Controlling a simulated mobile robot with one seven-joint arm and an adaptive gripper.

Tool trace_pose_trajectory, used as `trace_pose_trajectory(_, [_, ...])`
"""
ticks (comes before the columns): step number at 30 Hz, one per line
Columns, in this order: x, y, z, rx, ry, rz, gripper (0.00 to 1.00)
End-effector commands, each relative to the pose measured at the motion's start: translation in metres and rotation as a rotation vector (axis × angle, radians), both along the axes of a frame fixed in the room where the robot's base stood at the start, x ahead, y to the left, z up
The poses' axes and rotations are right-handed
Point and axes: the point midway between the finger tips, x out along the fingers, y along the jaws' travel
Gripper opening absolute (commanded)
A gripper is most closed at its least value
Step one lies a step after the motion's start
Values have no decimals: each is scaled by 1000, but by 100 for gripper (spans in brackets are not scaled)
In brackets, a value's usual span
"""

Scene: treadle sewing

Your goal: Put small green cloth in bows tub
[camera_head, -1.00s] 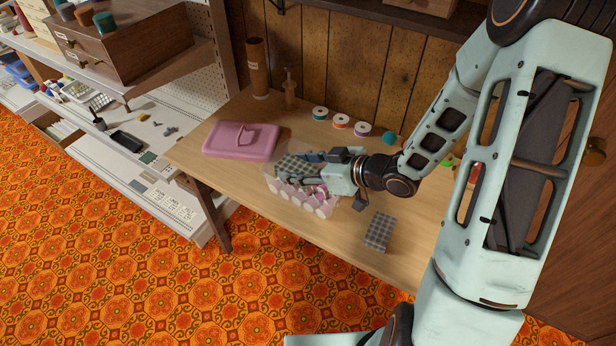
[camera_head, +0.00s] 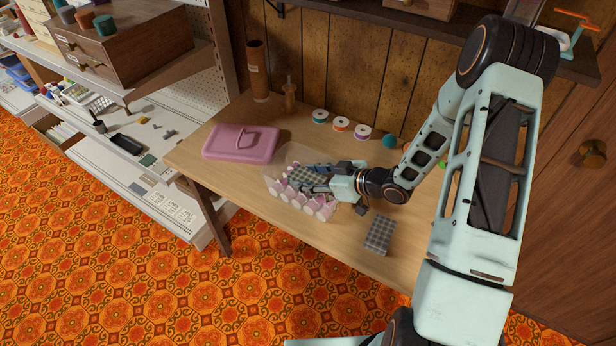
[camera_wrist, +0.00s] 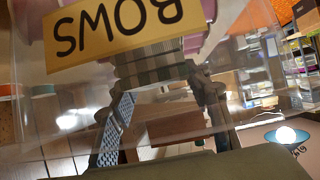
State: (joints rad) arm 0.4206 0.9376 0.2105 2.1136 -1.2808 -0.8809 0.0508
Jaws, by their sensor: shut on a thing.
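The small green checked cloth (camera_head: 304,173) is held in my gripper (camera_head: 318,185), inside the outline of the clear bows tub (camera_head: 272,184) on the table. The tub has pink bows (camera_head: 292,197) in it; whether the cloth touches them I cannot tell. In the wrist view my gripper's fingers (camera_wrist: 165,105) are shut on folded cloth (camera_wrist: 155,68). The tub's upside-down BOWS label (camera_wrist: 115,28) shows beside it. My gripper hides the tub's right side in the head view.
A grey checked folded cloth (camera_head: 380,235) lies right of the tub. The pink lid with a handle (camera_head: 241,143) lies to the left. Several thread spools (camera_head: 341,124) stand along the back. The table (camera_head: 335,245) is clear at the front.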

Motion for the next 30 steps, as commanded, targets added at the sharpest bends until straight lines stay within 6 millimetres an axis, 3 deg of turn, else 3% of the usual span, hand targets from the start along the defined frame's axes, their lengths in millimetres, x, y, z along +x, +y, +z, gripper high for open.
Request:
trace_pose_trajectory(8, [0, 0, -3, 0, 0, 0, 22])
trace_pose_trajectory(9, [0, 0, -3, 0, 0, 0, 45])
trace_pose_trajectory(14, [0, 0, -2, 0, 0, 0, 62])
trace_pose_trajectory(25, [0, -1, 3, -1, 0, -1, 62])
trace_pose_trajectory(30, [-15, -23, 16, -2, 0, -5, 62])
